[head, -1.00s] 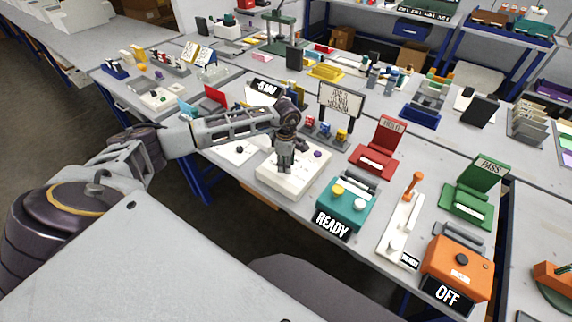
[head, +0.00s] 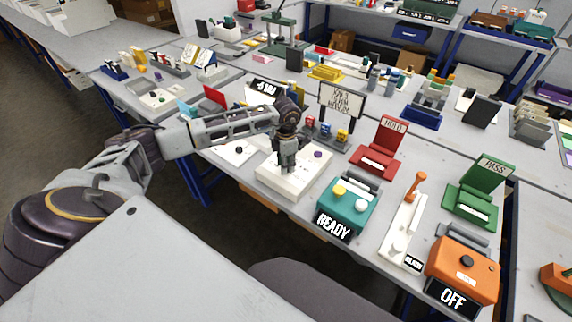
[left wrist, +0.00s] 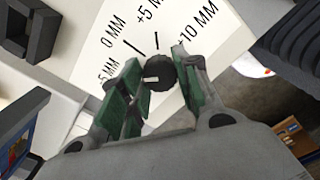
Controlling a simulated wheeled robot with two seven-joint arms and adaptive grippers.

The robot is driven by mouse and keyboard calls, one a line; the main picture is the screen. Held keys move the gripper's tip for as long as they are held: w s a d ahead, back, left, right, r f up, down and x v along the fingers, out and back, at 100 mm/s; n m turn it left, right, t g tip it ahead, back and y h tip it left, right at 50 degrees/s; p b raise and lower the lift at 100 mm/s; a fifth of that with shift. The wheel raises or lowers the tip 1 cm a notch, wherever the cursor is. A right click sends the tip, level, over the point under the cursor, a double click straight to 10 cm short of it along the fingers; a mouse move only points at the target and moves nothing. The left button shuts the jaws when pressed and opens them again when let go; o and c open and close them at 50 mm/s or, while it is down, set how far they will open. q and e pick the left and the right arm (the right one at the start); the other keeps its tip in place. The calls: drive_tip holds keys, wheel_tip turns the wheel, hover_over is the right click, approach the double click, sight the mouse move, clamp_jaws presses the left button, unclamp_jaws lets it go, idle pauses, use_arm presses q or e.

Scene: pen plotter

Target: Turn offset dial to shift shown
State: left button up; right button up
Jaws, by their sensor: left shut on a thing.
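The offset dial is a round black knob (left wrist: 159,73) with a white mark, on a white plate (left wrist: 222,42) printed with "0 MM", "+5 MM" and "+10 MM"; another 5 MM label is partly cut off. My left gripper (left wrist: 152,88), with green finger pads, is shut on the dial. In the head view my left gripper (head: 287,166) points down onto the white dial box (head: 300,188) and hides the dial. A white sign (head: 341,100) behind it has text too small to read surely. My right gripper is not in view.
A teal box (head: 346,209) with yellow and white buttons and a "READY" plate stands right of the dial box. Beyond are a red "HOLD" tray (head: 378,160), a green "PASS" tray (head: 474,203) and an orange box (head: 462,271) marked "OFF". Small colored items stand behind the gripper.

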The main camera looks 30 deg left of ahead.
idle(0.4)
use_arm(q)
drive_tip(key=o, duration=1.1)
drive_tip(key=shift+c, duration=0.2)
drive_tip(key=shift+r, duration=0.15)
wheel_tip(320, 180, up, 12)
drive_tip(key=shift+d, duration=0.1)
idle(0.4)
